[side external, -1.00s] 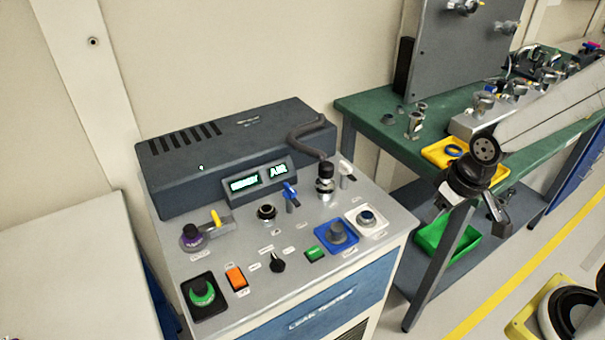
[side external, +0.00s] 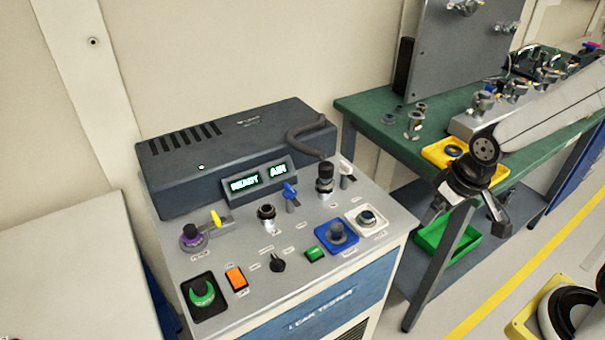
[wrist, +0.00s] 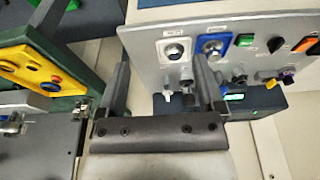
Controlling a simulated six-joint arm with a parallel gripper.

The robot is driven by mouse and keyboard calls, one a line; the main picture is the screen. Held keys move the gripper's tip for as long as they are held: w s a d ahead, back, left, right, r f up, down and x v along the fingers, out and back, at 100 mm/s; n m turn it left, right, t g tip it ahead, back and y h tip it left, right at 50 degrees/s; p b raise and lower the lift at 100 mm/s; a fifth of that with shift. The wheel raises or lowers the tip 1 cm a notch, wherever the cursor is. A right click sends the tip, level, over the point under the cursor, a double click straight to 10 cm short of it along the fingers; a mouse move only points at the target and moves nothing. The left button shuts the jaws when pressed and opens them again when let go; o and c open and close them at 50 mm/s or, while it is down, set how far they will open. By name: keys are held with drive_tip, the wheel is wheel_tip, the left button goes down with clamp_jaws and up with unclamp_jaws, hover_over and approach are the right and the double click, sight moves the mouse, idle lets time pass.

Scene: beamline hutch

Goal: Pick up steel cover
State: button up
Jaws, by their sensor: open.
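No label marks a steel cover, so I cannot tell for certain which piece it is. A round grey metal piece (side external: 368,217) sits in a white square holder (side external: 355,225) on the leak tester's top; it also shows in the wrist view (wrist: 174,51). A darker grey round piece (side external: 337,232) sits in the blue square holder (side external: 322,239) beside it, also in the wrist view (wrist: 211,45). My gripper (side external: 466,217) is open and empty, to the right of the tester and in front of the green bench. In the wrist view its fingers (wrist: 160,70) stand wide apart.
The leak tester (side external: 340,305) carries an orange button (side external: 236,278), a green button (side external: 315,254), several knobs and a tall dark fitting (side external: 325,178). The green bench (side external: 370,103) holds a yellow tray (side external: 436,155) and small metal fittings. A green bin (side external: 430,240) sits on its lower shelf.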

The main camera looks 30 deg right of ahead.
sight(337, 227)
drive_tip(key=w+a+f+n+y, duration=0.1)
drive_tip(key=w+a+f+n, duration=0.2)
drive_tip(key=w, duration=0.4)
drive_tip(key=w+a+f+n+y, duration=0.2)
drive_tip(key=w+a+f+n, duration=0.1)
drive_tip(key=w+a+n, duration=0.3)
drive_tip(key=shift+w+f+t, duration=0.25)
drive_tip(key=shift+w+t, duration=0.05)
drive_tip(key=shift+w, duration=0.5)
drive_tip(key=shift+x, duration=1.25)
drive_tip(key=shift+f, duration=0.1)
drive_tip(key=shift+x, duration=2.55)
drive_tip(key=shift+s+a, duration=0.15)
drive_tip(key=shift+s, duration=0.05)
clamp_jaws()
